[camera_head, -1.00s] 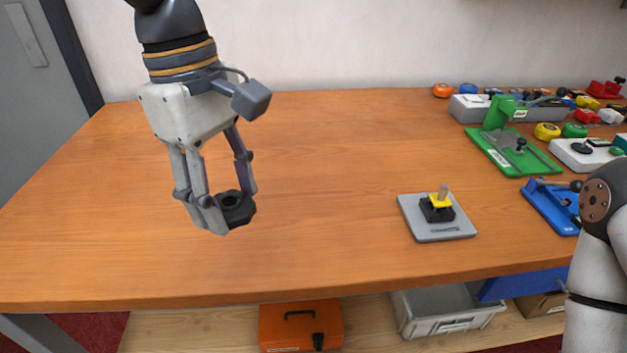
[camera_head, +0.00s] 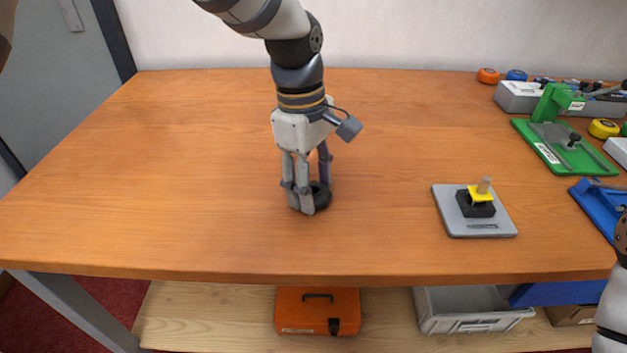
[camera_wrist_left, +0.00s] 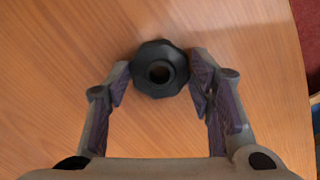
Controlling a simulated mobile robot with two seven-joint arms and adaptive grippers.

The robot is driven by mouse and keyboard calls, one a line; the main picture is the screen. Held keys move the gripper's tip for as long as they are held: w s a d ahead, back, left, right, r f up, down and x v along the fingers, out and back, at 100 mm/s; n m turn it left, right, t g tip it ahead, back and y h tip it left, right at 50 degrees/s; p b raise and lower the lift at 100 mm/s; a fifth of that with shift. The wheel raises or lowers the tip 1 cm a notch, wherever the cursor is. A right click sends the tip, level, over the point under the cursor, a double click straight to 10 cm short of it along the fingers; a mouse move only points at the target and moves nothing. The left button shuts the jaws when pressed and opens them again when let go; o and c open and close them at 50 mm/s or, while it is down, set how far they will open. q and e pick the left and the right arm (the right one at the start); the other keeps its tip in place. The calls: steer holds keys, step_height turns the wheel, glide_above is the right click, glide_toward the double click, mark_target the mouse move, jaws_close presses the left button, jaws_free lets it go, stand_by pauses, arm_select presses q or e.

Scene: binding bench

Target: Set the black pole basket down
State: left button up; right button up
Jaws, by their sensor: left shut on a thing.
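The black pole basket (camera_head: 323,197) is a dark, faceted ring with a round hole in its middle. In the left wrist view the basket (camera_wrist_left: 160,68) sits between the two fingers, its hole facing the camera. My left gripper (camera_head: 314,195) is shut on it and points down over the front middle of the wooden bench (camera_head: 190,190). The basket is at or very near the bench top; I cannot tell whether it touches. The fingers hide part of it in the head view. My right gripper is out of view.
A grey plate (camera_head: 448,215) with a black block, yellow piece and peg stands to the right. Green (camera_head: 560,155) and blue (camera_head: 597,205) fixtures are farther right. The bench left of the gripper is clear. An orange case (camera_head: 300,311) and grey bin (camera_head: 470,320) sit below.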

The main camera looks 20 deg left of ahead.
arm_select(q)
steer(key=o, duration=1.1)
steer(key=shift+c, duration=0.2)
step_height(320, 180, up, 12)
steer(key=a, duration=0.1)
steer(key=shift+w+a, duration=0.15)
steer(key=shift+a, duration=0.05)
